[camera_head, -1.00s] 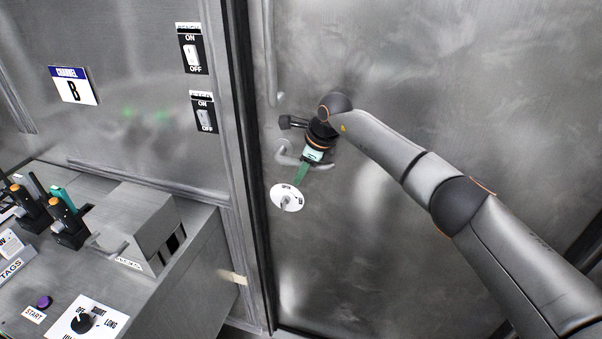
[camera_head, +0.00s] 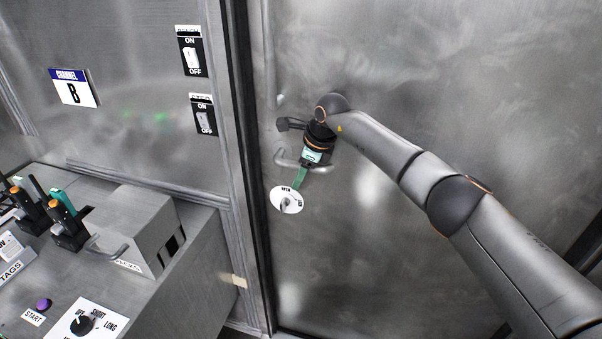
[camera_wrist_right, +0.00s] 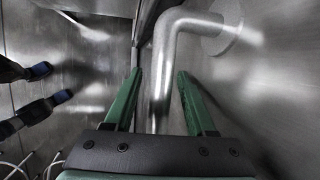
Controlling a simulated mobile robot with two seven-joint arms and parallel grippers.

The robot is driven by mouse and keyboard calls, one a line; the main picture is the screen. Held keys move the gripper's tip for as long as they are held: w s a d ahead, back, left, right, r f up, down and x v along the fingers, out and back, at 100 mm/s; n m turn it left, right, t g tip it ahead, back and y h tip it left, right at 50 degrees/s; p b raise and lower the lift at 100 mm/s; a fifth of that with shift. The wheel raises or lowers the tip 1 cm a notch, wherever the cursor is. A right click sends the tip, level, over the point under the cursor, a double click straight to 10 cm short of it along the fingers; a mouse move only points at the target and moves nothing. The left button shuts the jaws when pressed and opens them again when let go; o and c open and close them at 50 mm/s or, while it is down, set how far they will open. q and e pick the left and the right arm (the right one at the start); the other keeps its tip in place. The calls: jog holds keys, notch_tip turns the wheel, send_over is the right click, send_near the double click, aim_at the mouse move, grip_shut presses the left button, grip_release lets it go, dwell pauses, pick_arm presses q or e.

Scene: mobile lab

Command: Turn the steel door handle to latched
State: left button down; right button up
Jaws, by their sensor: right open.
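The steel door handle (camera_head: 286,162) is a bent bar on the metal door, partly hidden by my right gripper (camera_head: 296,186) in the head view. In the right wrist view the handle (camera_wrist_right: 162,80) comes from a round mount at upper right, bends, and runs down between my gripper's green fingers (camera_wrist_right: 159,74). The fingers are apart, one on each side of the bar, with gaps showing. A round white plate (camera_head: 279,202) with lettering sits on the door just below the fingertips. I cannot read all its marks. My left gripper is not in view.
The door frame (camera_head: 249,170) stands close left of the handle. Farther left are two ON/OFF switches (camera_head: 190,55) (camera_head: 203,118) and a bench (camera_head: 200,255) with a grey box (camera_head: 135,220) and a dial. The door right of my arm is bare.

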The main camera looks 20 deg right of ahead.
jog(key=b+v, duration=0.1)
jog(key=v, duration=1.1)
jog(key=shift+r+b, duration=0.2)
jog(key=shift+b, duration=0.1)
jog(key=shift+s, duration=0.1)
